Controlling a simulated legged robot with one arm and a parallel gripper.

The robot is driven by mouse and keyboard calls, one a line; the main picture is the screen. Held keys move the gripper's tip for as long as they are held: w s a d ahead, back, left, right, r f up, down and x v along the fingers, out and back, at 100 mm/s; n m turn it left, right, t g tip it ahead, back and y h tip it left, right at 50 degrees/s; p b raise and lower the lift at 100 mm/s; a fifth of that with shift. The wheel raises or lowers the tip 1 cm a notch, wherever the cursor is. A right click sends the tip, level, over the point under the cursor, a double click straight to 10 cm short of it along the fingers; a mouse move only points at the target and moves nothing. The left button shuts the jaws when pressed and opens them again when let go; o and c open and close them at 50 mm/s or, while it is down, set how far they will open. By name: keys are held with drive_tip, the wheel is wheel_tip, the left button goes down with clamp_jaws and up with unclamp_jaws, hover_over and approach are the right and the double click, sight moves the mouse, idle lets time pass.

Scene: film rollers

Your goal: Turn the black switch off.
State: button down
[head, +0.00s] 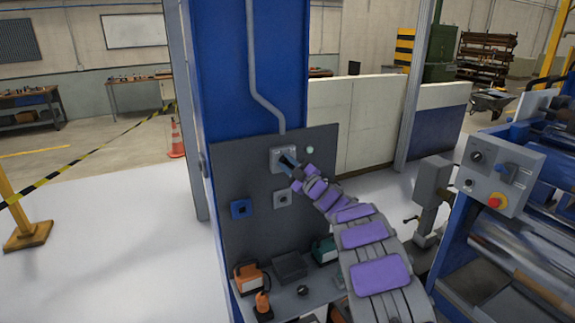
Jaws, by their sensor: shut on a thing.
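A grey switch box (276,154) is fixed high on the dark grey panel (236,175), under a grey conduit. The black switch (286,158) shows as a small dark shape on the front of this box, largely covered by my gripper. My gripper (288,163) reaches up to the box from the lower right and is shut on the black switch. The switch's exact angle is too small and too hidden to tell.
Below are a blue socket (241,209) and a grey socket (283,199). An orange device (249,278) and a green device (325,250) stand on the shelf. A control box (498,177) with a red button stands at right.

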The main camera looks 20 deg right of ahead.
drive_tip(key=c, duration=1.2)
unclamp_jaws()
drive_tip(key=shift+f, duration=0.3)
drive_tip(key=shift+o, duration=0.8)
drive_tip(key=shift+r, duration=0.15)
drive_tip(key=p+v, duration=0.1)
drive_tip(key=v, duration=1.6)
drive_tip(key=shift+d, duration=0.3)
